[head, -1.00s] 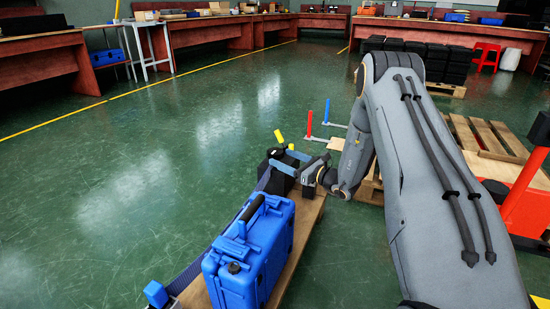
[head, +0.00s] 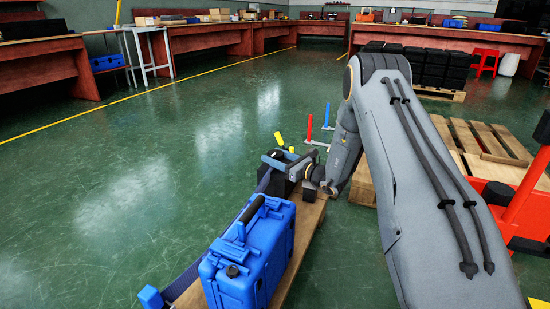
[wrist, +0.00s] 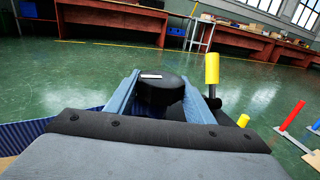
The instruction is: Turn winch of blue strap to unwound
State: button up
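The winch is a black block (head: 265,182) at the far end of a wooden board. Its round black top with a small white mark (wrist: 160,92) shows in the wrist view. A yellow-gripped handle (wrist: 212,70) stands to its right. The blue strap (head: 180,283) runs along the left of a blue case; part of it shows at the lower left of the wrist view (wrist: 35,132). My gripper (head: 287,161) is at the winch, its two blue-grey fingers spread on either side of the round black part. I cannot tell whether they touch it.
The blue case (head: 225,290) stands on the wooden board (head: 306,228) in front of the winch. Red and blue posts (head: 309,127) stand behind it. Pallets (head: 480,140) lie at the right. Green floor at the left is clear.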

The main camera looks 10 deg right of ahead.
jog(key=shift+n+g+y, duration=0.4)
jog(key=shift+y, duration=0.1)
jog(key=shift+f+n+g+y+b, duration=0.15)
jog(key=shift+n+g+y+b, duration=0.5)
jog(key=shift+n+g+y, duration=0.45)
jog(key=n+g+y+b, duration=0.1)
jog(key=g, duration=0.1)
jog(key=n+g+y+b, duration=0.1)
jog(key=n+g+b, duration=0.1)
jog(key=g, duration=0.1)
jog(key=shift+w+f+y, duration=0.1)
jog(key=shift+f+y, duration=0.05)
jog(key=shift+y, duration=0.25)
jog(key=shift+r+n+g+y+b, duration=0.1)
jog(key=shift+n+g+y+b, duration=0.15)
jog(key=shift+n+g+b, duration=0.65)
jog(key=shift+r+n+g+y+b, duration=0.1)
jog(key=shift+n+g+y+b, duration=0.2)
jog(key=shift+n+g, duration=1.15)
jog(key=shift+s+g, duration=0.2)
jog(key=shift+g, duration=0.85)
jog(key=o, duration=1.1)
jog(key=shift+a+r, duration=0.1)
jog(key=shift+c, duration=0.2)
